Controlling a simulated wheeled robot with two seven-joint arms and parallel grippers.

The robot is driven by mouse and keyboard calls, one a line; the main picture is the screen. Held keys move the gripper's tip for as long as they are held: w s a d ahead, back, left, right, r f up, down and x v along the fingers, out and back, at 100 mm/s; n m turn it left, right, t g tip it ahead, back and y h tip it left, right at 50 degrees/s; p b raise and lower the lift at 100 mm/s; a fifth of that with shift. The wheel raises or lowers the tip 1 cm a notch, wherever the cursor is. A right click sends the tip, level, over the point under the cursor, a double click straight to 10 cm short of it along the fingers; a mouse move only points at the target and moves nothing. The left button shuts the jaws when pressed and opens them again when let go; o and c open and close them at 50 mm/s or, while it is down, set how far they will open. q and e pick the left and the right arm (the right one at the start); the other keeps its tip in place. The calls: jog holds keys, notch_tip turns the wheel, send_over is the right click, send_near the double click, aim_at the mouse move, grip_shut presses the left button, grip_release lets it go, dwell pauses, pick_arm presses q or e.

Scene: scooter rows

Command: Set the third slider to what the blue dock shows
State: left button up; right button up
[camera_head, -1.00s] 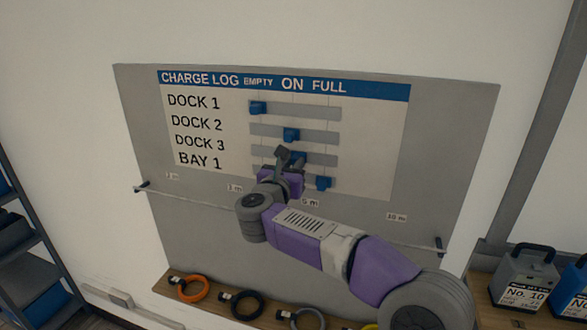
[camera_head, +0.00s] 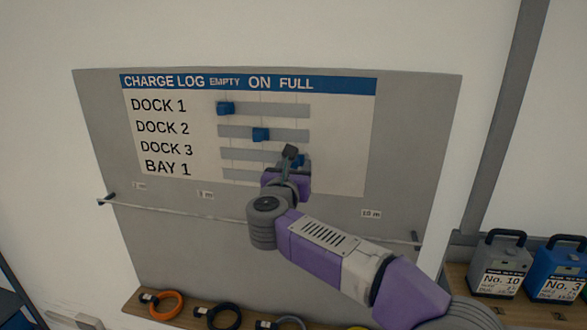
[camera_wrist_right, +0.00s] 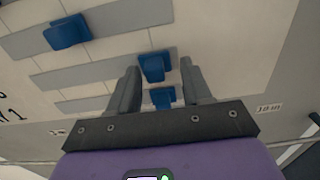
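The wall board (camera_head: 420,120) has slider rows DOCK 1, DOCK 2, DOCK 3 and BAY 1 under EMPTY, ON and FULL. The DOCK 1 knob (camera_head: 225,108) is under EMPTY and the DOCK 2 knob (camera_head: 260,134) under ON. The third knob, DOCK 3 (camera_head: 299,160), is about under FULL, partly hidden. In the right wrist view my right gripper (camera_wrist_right: 160,68) is open, its fingers either side of this knob (camera_wrist_right: 152,67); the left finger is close to it, contact unclear. The BAY 1 knob (camera_wrist_right: 163,97) is just below. I cannot identify a blue dock display. My left gripper is not in view.
A grey case (camera_head: 500,265) marked No. 10 and a blue case (camera_head: 557,268) stand on a shelf at right; their small print is unreadable. A rail (camera_head: 160,208) crosses the board. Coiled cables (camera_head: 165,303) lie on a ledge below.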

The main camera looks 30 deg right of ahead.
jog(key=shift+a, duration=0.1)
jog(key=shift+s+a, duration=0.15)
jog(key=shift+a, duration=0.05)
jog(key=b+v, duration=0.1)
jog(key=v, duration=0.6)
jog(key=shift+b, duration=0.35)
jog(key=shift+d, duration=0.1)
